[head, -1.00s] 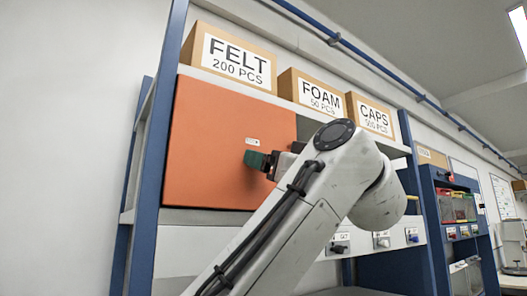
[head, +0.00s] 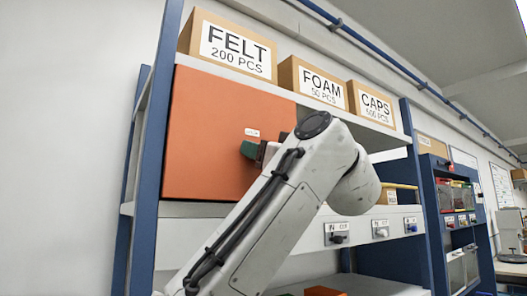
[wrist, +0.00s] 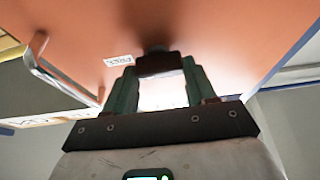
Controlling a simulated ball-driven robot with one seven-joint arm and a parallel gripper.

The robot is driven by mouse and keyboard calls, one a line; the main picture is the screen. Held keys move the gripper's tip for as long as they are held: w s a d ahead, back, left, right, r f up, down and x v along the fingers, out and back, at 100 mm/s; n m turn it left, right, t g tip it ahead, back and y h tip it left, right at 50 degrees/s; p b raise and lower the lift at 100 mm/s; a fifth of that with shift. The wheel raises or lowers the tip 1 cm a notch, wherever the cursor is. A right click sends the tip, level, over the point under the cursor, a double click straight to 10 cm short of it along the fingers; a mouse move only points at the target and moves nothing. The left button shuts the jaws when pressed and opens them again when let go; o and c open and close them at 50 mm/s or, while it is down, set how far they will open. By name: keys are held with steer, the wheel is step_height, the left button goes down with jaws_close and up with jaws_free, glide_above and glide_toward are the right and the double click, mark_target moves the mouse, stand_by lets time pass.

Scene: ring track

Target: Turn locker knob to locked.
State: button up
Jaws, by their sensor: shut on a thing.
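The orange locker door (head: 205,125) fills the upper left of the shelf in the head view. A small white label (head: 252,132) sits on it just above my gripper (head: 252,151). In the wrist view, my gripper's two green fingers (wrist: 158,72) are closed on the dark locker knob (wrist: 158,62), which stands out from the door. The label beside the knob (wrist: 118,60) seems to read "FREE". In the head view my gripper and arm hide the knob, so its turned position cannot be told there.
A bar handle (wrist: 60,75) projects from the door left of the knob in the wrist view. Boxes marked FELT (head: 230,47), FOAM (head: 320,85) and CAPS (head: 375,106) stand on the shelf above. A blue post (head: 150,180) stands left.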

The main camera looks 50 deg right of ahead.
steer(key=c, duration=0.3)
steer(key=shift+c, duration=0.2)
steer(key=shift+f+n+b, duration=0.1)
steer(key=shift+n+b, duration=0.2)
steer(key=n+g+y, duration=0.1)
steer(key=n+y, duration=0.1)
steer(key=n, duration=0.5)
steer(key=n+g+y+b, duration=0.1)
steer(key=n+y, duration=0.2)
steer(key=n, duration=0.4)
steer(key=n+g+y+b, duration=0.1)
steer(key=n+y, duration=0.2)
steer(key=n, duration=0.4)
steer(key=shift+d+r+n+g, duration=0.15)
steer(key=shift+r+n+g, duration=0.15)
steer(key=shift+g, duration=0.1)
steer(key=shift+f+n, duration=0.1)
steer(key=shift+n, duration=0.2)
